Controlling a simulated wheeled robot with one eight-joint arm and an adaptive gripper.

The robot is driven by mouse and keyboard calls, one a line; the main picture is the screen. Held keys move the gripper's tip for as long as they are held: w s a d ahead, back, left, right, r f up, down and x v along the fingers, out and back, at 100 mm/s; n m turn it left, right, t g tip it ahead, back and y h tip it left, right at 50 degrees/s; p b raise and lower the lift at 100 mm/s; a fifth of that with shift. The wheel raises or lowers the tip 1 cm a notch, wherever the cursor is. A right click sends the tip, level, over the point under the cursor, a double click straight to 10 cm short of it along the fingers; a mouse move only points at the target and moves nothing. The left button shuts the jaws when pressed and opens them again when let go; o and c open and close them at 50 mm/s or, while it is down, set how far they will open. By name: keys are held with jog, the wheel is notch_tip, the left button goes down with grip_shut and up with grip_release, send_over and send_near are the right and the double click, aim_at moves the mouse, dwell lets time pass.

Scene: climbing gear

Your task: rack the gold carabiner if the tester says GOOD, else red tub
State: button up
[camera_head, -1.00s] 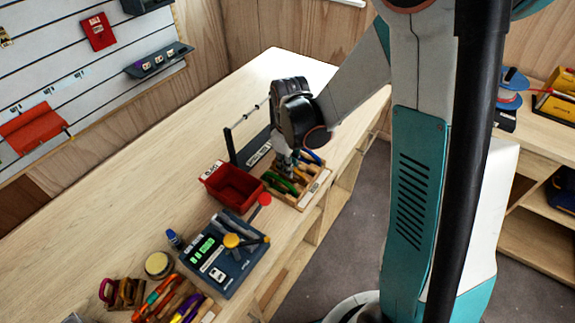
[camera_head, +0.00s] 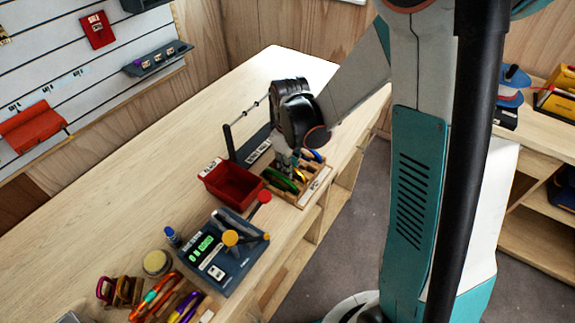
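The tester (camera_head: 218,257) is a dark box on the bench with a small lit green display (camera_head: 201,246); its wording is too small to read. My gripper (camera_head: 286,166) points down at this tray. Its fingertips are small and partly hidden, so I cannot tell its opening or grasp. I cannot clearly pick out the gold carabiner. The red tub (camera_head: 232,185) stands left of the tray.
A black stand with a pegged bar (camera_head: 229,144) rises behind the tub. Several coloured carabiners (camera_head: 160,296) and a round tin (camera_head: 157,263) are at the bench's near end. The bench's left side (camera_head: 120,200) is clear.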

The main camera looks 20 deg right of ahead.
jog(key=shift+o, duration=0.3)
jog(key=shift+r, duration=0.15)
notch_tip(320, 180, up, 12)
dwell(0.4)
jog(key=s+r+m+t+b, duration=0.3)
jog(key=s+m+t, duration=0.4)
jog(key=s, duration=0.8)
jog(key=shift+b, duration=0.75)
jog(key=shift+s+d, duration=0.1)
